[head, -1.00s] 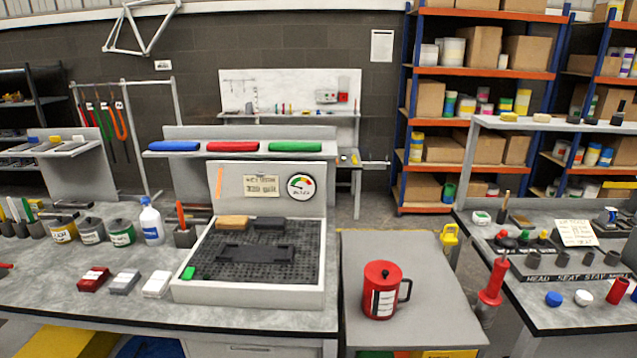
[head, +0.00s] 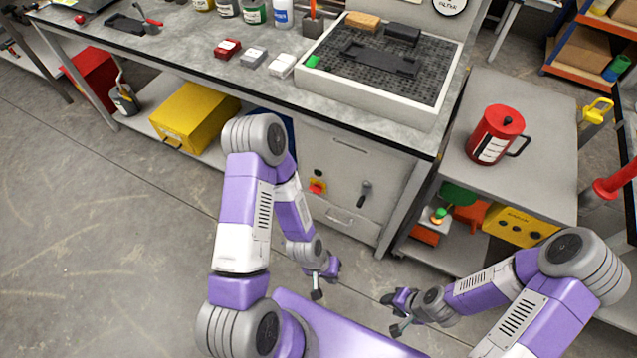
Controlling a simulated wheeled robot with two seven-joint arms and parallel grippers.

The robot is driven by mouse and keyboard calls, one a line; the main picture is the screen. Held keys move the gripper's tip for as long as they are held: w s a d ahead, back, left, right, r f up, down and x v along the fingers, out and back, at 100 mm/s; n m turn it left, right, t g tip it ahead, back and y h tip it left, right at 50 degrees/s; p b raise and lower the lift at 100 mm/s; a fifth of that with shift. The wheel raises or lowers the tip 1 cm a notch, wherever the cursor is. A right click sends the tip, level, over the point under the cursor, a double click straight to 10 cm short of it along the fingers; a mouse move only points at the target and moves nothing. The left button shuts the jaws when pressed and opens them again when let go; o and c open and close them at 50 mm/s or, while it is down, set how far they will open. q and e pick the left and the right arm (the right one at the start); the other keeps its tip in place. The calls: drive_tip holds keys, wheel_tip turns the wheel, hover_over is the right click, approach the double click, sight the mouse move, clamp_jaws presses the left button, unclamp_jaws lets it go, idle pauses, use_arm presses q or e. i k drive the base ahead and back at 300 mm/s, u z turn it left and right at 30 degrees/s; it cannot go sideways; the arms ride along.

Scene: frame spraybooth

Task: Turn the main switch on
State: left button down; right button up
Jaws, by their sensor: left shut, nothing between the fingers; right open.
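A red rotary switch on a yellow plate (head: 317,187), which looks like the main switch, is on the grey cabinet front (head: 345,165) under the bench. Its exact setting is too small to tell. A dark lever handle (head: 365,192) is to its right on the same front. My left gripper (head: 319,288) is shut and empty, low in front of the cabinet, below the switch in the picture and apart from it. My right gripper (head: 393,316) is open and empty, further right and lower in the picture.
A drawer handle (head: 340,218) is below the switch. A yellow box (head: 196,118) is on the lower shelf left of the cabinet. A side trolley (head: 540,130) with a red can (head: 496,135) on top stands to the right. The floor at left is clear.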

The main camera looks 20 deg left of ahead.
sight(317, 188)
drive_tip(key=u, duration=2.7)
drive_tip(key=i, duration=1.75)
drive_tip(key=z, duration=2.85)
